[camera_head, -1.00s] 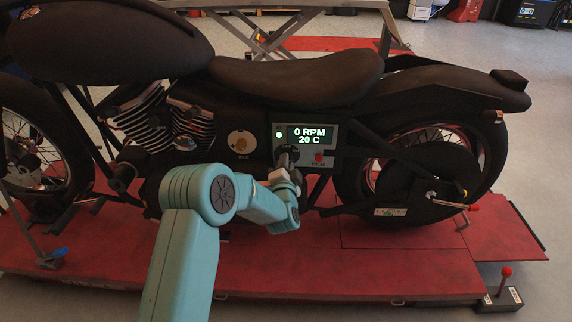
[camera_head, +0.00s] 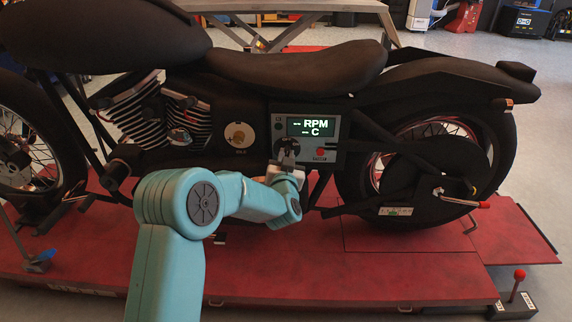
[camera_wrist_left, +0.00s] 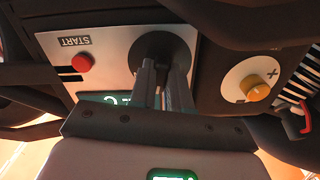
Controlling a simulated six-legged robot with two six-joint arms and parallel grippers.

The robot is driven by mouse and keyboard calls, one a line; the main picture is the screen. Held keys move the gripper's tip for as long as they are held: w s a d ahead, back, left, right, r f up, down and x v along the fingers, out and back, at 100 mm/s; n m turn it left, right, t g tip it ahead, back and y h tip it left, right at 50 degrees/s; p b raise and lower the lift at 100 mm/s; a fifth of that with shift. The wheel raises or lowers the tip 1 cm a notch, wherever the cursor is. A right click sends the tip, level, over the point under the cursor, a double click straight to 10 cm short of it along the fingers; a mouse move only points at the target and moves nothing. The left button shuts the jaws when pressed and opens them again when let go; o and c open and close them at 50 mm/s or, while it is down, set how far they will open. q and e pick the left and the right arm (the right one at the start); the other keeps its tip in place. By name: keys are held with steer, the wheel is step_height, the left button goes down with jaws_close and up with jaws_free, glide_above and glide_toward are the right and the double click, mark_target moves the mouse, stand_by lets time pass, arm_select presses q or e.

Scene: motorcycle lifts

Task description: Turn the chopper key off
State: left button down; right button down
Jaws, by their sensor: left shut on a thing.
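The dark motorcycle, a chopper (camera_head: 300,85), stands side-on with a grey control panel (camera_head: 330,152) below its seat. The panel display (camera_head: 311,127) reads dashes for RPM and C, and the small lamp at its left is dark. My left gripper (camera_head: 287,155) reaches the panel's lower left. In the left wrist view, the gripper (camera_wrist_left: 163,80) is shut on the black round key (camera_wrist_left: 163,48), its fingers hiding part of it. The red START button (camera_wrist_left: 82,62) is beside the key, apart from the gripper. My right gripper is not in view.
A pale round dial with a yellow-orange knob (camera_wrist_left: 257,88) is beside the panel, also showing in the head view (camera_head: 240,136). The motorcycle stands on a red lift platform (camera_head: 400,270). A small box with a red-topped lever (camera_head: 518,276) stands at the lower right.

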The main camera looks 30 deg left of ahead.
arm_select(q)
steer(key=shift+f+n+b, duration=0.1)
steer(key=shift+n+b, duration=0.3)
steer(key=shift+n, duration=0.2)
steer(key=shift+n+b, duration=0.4)
steer(key=shift+n, duration=0.3)
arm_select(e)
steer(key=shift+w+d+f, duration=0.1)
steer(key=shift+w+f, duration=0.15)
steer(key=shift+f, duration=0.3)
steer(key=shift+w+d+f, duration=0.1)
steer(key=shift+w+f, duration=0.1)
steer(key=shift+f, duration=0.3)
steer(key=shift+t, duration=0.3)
arm_select(q)
steer(key=c, duration=1.1)
jaws_free()
steer(key=p+v, duration=0.2)
steer(key=v, duration=1.4)
steer(key=shift+s+p, duration=0.2)
steer(key=shift+p, duration=0.2)
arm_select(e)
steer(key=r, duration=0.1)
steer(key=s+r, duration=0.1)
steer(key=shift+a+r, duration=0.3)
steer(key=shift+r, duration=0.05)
